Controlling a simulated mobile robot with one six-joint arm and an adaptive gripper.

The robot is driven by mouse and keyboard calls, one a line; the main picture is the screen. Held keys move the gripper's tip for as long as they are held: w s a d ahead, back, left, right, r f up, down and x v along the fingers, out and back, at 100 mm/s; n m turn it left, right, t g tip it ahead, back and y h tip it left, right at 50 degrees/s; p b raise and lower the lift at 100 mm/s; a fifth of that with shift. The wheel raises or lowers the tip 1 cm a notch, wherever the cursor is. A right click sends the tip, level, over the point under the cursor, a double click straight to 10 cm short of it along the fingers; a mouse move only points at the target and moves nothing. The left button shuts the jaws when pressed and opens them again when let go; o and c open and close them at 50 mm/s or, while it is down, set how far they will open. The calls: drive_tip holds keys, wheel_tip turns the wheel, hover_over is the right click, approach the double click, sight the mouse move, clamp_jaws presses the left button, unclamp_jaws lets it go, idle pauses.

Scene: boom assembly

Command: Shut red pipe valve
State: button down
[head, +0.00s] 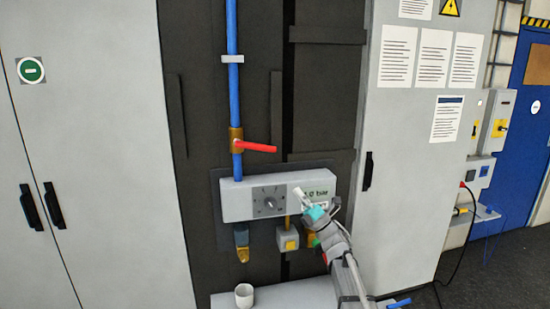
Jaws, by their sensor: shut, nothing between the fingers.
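The red valve handle (257,147) sits on a brass valve body (236,140) on the vertical blue pipe (232,95). The handle points to the right, roughly crosswise to the pipe. My gripper (300,198) is below and to the right of the handle, apart from it in the picture. It is shut and appears in front of the right part of the grey panel, partly covering its display. The gripper is small in the view, and no held thing shows.
The grey panel (240,202) with a dial (267,201) is below the valve. A yellow-marked box (288,239) and a brass nozzle (242,255) hang under it. A white cup (244,295) stands on a ledge. Grey cabinets (95,120) flank the pipe bay.

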drive_tip(key=shift+s+a+n+g+y, duration=0.25)
drive_tip(key=shift+n+g+y, duration=0.2)
drive_tip(key=shift+n+g, duration=0.65)
drive_tip(key=shift+s+a+n+g+y, duration=0.2)
drive_tip(key=shift+n+g+y, duration=0.3)
drive_tip(key=shift+n+g, duration=0.65)
drive_tip(key=shift+s+a+n+g+y, duration=0.25)
drive_tip(key=shift+n+g+y, duration=0.2)
drive_tip(key=shift+n+g, duration=0.65)
drive_tip(key=shift+r, duration=0.1)
drive_tip(key=p, duration=1.1)
approach(268, 151)
drive_tip(key=shift+x, duration=3.7)
